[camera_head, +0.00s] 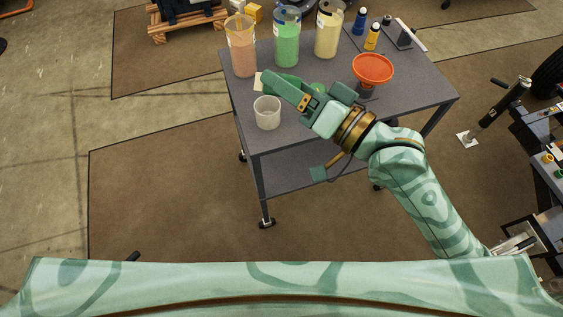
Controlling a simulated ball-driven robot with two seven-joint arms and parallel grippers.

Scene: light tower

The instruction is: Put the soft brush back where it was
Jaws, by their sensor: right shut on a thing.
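My right gripper (308,92) reaches in from the lower right over the grey table (290,136). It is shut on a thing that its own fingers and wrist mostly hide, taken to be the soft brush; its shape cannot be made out. A pale patch (258,82) shows beside the left finger, and a bright green patch (317,88) shows between the fingers. I cannot tell whether either belongs to the brush. My left gripper is not in view.
A translucent cup (267,112) stands on the table's left front. Orange (242,52), green (287,45) and yellow (327,35) filled containers line the back. A red-orange dish (372,69) stands to the right, near blue (359,22) and orange (372,37) bottles. The front right tabletop is partly covered by my arm.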

